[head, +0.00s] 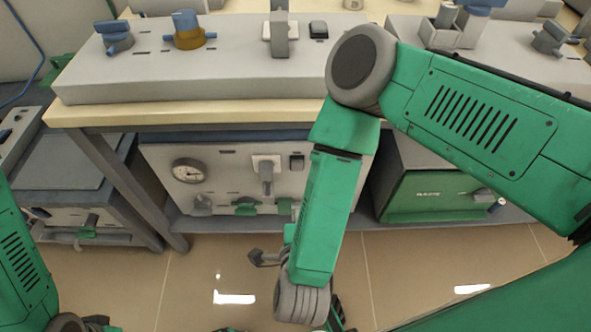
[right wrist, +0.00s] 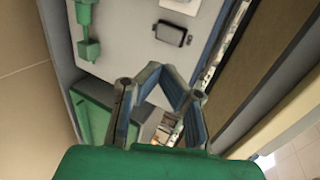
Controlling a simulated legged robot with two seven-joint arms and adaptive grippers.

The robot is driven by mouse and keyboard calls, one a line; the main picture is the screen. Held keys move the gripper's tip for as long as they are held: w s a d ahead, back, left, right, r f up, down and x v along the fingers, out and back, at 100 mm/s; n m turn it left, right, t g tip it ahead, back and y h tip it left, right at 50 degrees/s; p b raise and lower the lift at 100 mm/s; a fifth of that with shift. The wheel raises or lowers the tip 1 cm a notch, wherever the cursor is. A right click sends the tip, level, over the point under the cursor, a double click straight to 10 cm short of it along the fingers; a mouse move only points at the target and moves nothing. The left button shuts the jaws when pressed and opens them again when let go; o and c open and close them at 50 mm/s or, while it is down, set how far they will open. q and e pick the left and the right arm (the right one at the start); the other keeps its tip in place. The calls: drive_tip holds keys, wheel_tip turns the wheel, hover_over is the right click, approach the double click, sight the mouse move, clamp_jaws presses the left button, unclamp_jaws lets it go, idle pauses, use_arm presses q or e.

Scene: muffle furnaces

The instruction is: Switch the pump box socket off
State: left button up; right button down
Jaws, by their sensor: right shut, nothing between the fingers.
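The pump box (head: 222,181) stands under the bench in the head view, with a round gauge and green handles on its pale front. Its white socket (head: 266,161) has a grey plug or lever in it, and a dark switch (head: 296,161) sits just right of it. The right wrist view shows the dark switch (right wrist: 172,33) on the pale panel (right wrist: 125,40). My right gripper (right wrist: 178,97) is shut and empty, apart from the switch. My right forearm covers the box's right part in the head view. My left gripper cannot be made out.
The bench top (head: 85,113) overhangs the pump box, and a grey bench leg (head: 125,185) stands left of it. A green-fronted box (head: 430,197) stands to the right. A grey console (head: 235,75) lies on the bench. Tiled floor (head: 200,270) is open in front.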

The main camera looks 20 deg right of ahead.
drive_tip(key=b, duration=0.3)
approach(298, 166)
wheel_tip(298, 166, down, 4)
drive_tip(key=w+d, duration=0.1)
drive_tip(key=w, duration=0.2)
drive_tip(key=shift+w+d+r+b, duration=0.2)
drive_tip(key=shift+w+b, duration=0.15)
drive_tip(key=shift+w, duration=0.5)
drive_tip(key=shift+w+d+r+b, duration=0.1)
drive_tip(key=shift+w+r+b, duration=0.2)
drive_tip(key=shift+w, duration=0.6)
drive_tip(key=shift+f, duration=0.1)
drive_tip(key=shift+d, duration=0.2)
drive_tip(key=shift+w+r+g+p, duration=0.3)
drive_tip(key=shift+w+r+p, duration=0.05)
drive_tip(key=shift+p, duration=0.55)
drive_tip(key=shift+a+f, duration=0.1)
drive_tip(key=shift+f, duration=0.2)
drive_tip(key=shift+r, duration=0.1)
